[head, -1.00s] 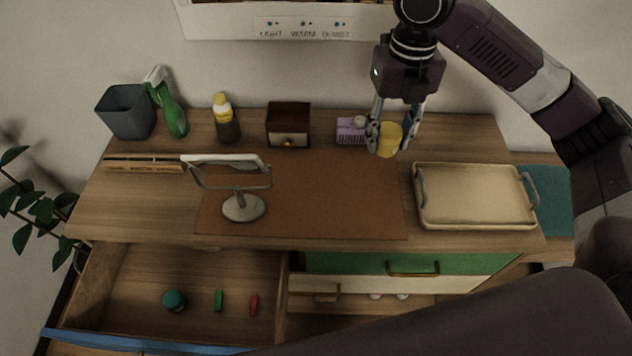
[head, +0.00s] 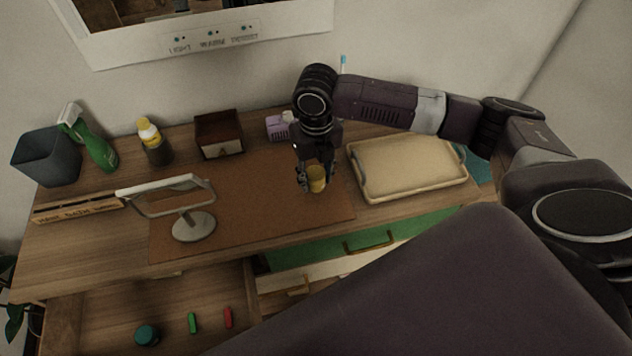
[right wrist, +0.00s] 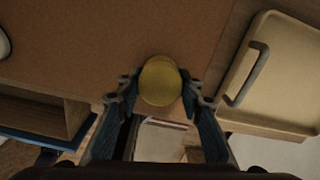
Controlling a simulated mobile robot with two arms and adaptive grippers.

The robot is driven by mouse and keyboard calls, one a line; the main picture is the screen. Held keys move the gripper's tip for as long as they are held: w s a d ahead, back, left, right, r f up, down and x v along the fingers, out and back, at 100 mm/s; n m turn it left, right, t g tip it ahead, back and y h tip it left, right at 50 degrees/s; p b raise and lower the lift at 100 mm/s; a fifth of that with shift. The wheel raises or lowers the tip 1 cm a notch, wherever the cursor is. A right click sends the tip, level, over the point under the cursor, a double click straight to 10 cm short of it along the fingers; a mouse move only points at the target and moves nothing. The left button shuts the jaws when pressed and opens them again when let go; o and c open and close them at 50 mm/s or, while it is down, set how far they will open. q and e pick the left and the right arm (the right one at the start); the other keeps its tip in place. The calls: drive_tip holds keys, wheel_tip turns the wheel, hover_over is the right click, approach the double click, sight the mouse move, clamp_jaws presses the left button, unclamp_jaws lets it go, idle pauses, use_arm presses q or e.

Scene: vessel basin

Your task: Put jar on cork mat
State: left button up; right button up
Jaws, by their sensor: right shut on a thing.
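The yellow jar (head: 317,180) is between the fingers of my right gripper (head: 317,181), which points down and is shut on it. The jar also shows in the right wrist view (right wrist: 160,83), between the right gripper's fingertips (right wrist: 160,92). The brown cork mat (head: 258,217) lies flat on the wooden top, and also fills the upper part of the right wrist view (right wrist: 120,35). In the head view the jar is over the mat's right part; whether it touches the mat I cannot tell. My left gripper is not in view.
A mirror on a stand (head: 195,226) stands on the mat's left part. A cream tray (head: 410,165) lies close to the mat's right. A small drawer box (head: 219,135) and a purple basket (head: 277,128) stand behind. An open drawer (head: 170,310) is below front left.

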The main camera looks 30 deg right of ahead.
sight(316, 185)
drive_tip(key=shift+f, duration=1.65)
drive_tip(key=shift+f, duration=0.1)
drive_tip(key=o, duration=1.2)
wheel_tip(316, 185, up, 12)
drive_tip(key=shift+r+b, duration=0.15)
drive_tip(key=shift+b, duration=0.9)
